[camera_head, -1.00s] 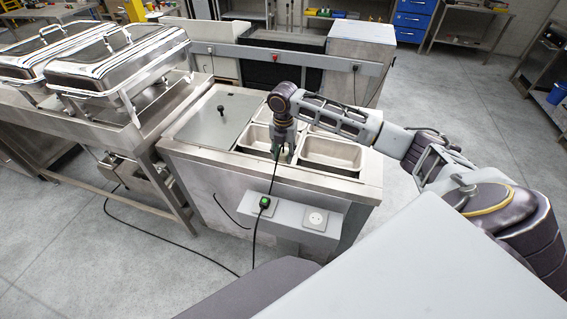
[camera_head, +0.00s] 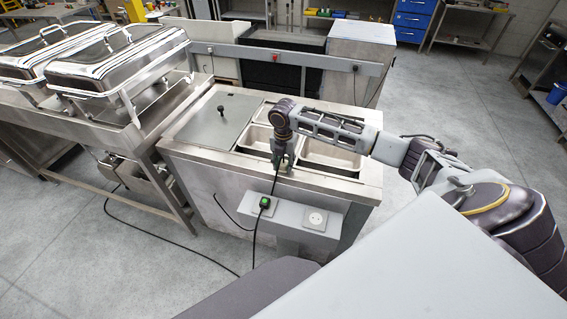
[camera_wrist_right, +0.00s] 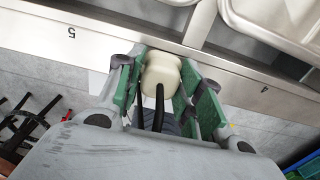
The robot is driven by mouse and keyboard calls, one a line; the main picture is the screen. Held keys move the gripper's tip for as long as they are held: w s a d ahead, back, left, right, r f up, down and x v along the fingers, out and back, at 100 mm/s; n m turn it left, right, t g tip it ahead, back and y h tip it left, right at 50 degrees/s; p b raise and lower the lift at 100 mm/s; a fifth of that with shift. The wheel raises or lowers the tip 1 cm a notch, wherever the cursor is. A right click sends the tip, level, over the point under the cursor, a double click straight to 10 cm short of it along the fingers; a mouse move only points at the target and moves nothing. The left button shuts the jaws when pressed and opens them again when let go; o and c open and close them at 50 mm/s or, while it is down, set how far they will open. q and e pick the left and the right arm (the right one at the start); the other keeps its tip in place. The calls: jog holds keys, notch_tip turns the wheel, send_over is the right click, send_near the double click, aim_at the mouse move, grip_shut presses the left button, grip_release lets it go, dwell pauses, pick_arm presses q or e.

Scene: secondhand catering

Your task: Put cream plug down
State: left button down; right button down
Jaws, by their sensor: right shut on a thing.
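The cream plug (camera_wrist_right: 160,72) sits between the green finger pads of my right gripper (camera_wrist_right: 168,85) in the right wrist view, with a black cord running from it. The gripper is shut on it. In the head view my right gripper (camera_head: 283,163) points down at the front edge of the steel counter (camera_head: 215,172), in front of the pans. The plug is too small to make out there. The wrist view shows the plug close to the steel rim; I cannot tell whether it touches. My left gripper is out of view.
Steel pans (camera_head: 330,155) are sunk into the counter, beside a grey lid (camera_head: 215,118). A grey ledge (camera_head: 290,214) below the front edge carries a green-lit switch (camera_head: 264,202) and a white socket (camera_head: 315,218). Chafing dishes (camera_head: 120,60) stand at left. A black cable (camera_head: 185,245) trails on the floor.

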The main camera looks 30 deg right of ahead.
aim_at(283, 162)
jog(key=shift+f, duration=0.55)
dwell(0.4)
jog(key=c, duration=0.9)
grip_release()
jog(key=shift+c, duration=0.2)
jog(key=shift+r, duration=0.2)
notch_tip(283, 162, up, 13)
jog(key=shift+f, duration=0.15)
